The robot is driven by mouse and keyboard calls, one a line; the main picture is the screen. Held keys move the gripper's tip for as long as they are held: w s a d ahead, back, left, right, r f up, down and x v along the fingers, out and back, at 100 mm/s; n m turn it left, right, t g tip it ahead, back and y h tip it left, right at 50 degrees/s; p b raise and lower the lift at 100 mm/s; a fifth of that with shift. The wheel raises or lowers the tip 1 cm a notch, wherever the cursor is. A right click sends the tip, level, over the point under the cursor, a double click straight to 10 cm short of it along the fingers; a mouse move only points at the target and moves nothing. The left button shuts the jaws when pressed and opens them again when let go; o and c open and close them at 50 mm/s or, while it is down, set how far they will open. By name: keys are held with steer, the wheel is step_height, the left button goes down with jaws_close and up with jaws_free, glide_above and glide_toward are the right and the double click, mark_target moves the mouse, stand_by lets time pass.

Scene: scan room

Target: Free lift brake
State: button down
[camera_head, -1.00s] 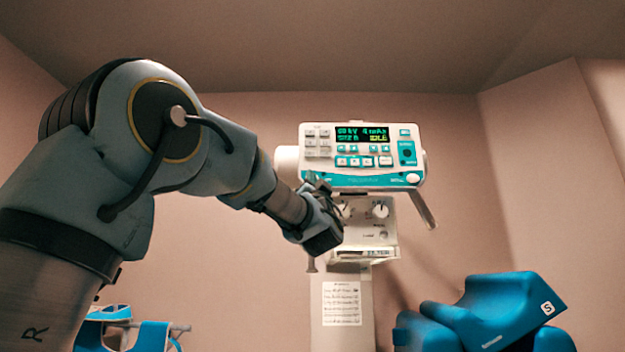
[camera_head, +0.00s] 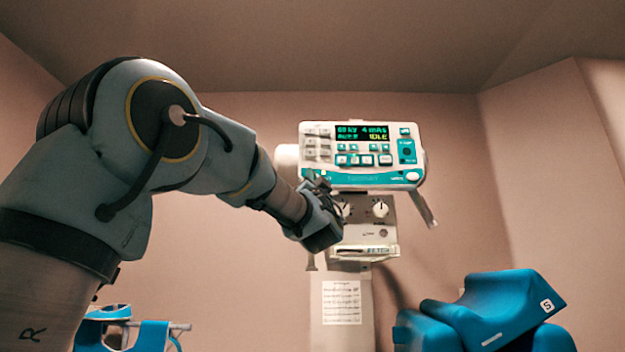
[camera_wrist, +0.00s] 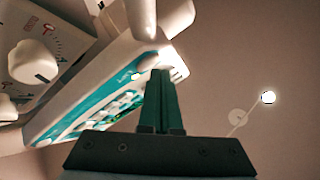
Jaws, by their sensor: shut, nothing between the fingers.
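The white and teal control console (camera_head: 362,180) stands at the centre of the head view, its display lit with green and yellow text. Below it is a unit with round white knobs (camera_head: 380,209), on top of a pale column (camera_head: 340,338). A grey lever (camera_head: 425,209) hangs at the console's right side; I cannot tell which part is the lift brake. My gripper (camera_head: 325,236) is in front of the knob unit's left side, its fingers hidden there. In the wrist view my gripper (camera_wrist: 160,75) is shut and empty, its tips overlapping the console's edge (camera_wrist: 128,75); contact is unclear.
A white sheet of text (camera_head: 342,302) is on the column. Blue padded cushions (camera_head: 500,312) sit at lower right, and a blue item on a rail (camera_head: 150,335) at lower left. A white knob (camera_wrist: 33,62) is close at left in the wrist view. The right wall side looks free.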

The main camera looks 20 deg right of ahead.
steer(key=shift+s+a, duration=0.1)
steer(key=shift+s, duration=0.1)
steer(key=s+a+b, duration=0.2)
steer(key=s+b, duration=0.1)
steer(key=s, duration=0.2)
steer(key=shift+s+a, duration=0.25)
stand_by(0.3)
steer(key=shift+f, duration=0.1)
stand_by(0.3)
